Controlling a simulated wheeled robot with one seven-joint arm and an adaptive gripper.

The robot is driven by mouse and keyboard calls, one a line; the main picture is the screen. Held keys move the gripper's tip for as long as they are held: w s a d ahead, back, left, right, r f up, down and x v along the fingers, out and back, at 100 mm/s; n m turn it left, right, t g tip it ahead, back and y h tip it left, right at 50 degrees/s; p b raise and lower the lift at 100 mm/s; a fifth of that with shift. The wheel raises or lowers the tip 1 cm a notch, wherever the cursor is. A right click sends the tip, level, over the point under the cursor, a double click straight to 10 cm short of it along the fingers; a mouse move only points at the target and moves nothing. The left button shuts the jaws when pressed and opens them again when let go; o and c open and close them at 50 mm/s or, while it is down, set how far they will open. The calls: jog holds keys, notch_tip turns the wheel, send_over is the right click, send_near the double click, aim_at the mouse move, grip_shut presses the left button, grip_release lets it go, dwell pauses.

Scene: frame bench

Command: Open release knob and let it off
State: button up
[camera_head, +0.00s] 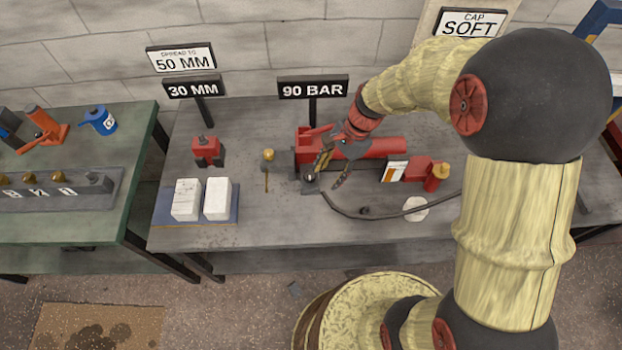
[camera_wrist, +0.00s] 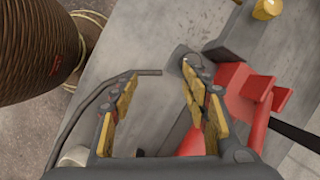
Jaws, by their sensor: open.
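I cannot tell for sure which part is the release knob. My gripper (camera_head: 332,172) is over the front of the pump. In the wrist view its fingers (camera_wrist: 160,73) are apart with nothing held; the right fingertip overlaps the grey block.
A black hose (camera_head: 375,217) curves along the bench front. A brass-topped post (camera_head: 268,156) stands left of the pump. Two white blocks (camera_head: 217,198) and a red jack (camera_head: 206,150) are further left.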

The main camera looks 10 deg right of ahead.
aim_at(310, 175)
jog(key=w+a+r+m+t+y, duration=0.1)
jog(key=w+a+m, duration=0.1)
jog(key=w+m, duration=0.3)
jog(key=shift+m, duration=0.7)
jog(key=b+x, duration=0.1)
jog(key=x, duration=0.1)
jog(key=b+x, duration=0.1)
jog(key=x, duration=0.2)
jog(key=s+b+x, duration=0.1)
jog(key=x, duration=0.1)
jog(key=shift+f, duration=0.35)
jog(key=shift+c, duration=0.4)
jog(key=c, duration=1.1)
